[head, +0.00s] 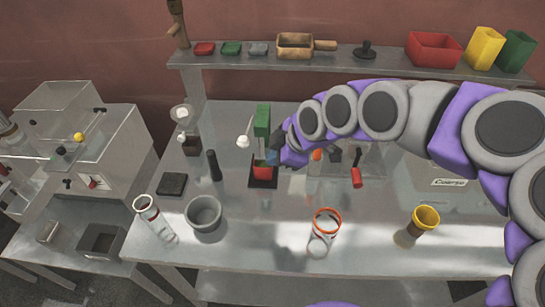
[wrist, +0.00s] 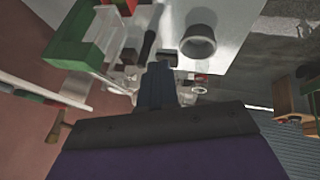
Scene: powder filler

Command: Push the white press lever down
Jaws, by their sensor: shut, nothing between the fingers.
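The green press (head: 262,121) stands on a small black base near the middle of the table. The white press lever (head: 244,139) hangs at its left side, its round white end low. A red container (head: 264,168) stands on the press base. My gripper (head: 273,156) is just right of the press, apart from the lever by the press's width; whether it touches the press I cannot tell. In the wrist view my gripper (wrist: 155,68) is shut and empty, with the green press (wrist: 92,35) to its left. The lever is hard to make out there.
A black upright cylinder (head: 214,165) and a dark flat pad (head: 173,184) lie left of the press. A grey bowl (head: 204,214), an orange-rimmed clear container (head: 326,223) and a yellow cup (head: 424,219) stand along the front. A shelf (head: 340,59) runs behind.

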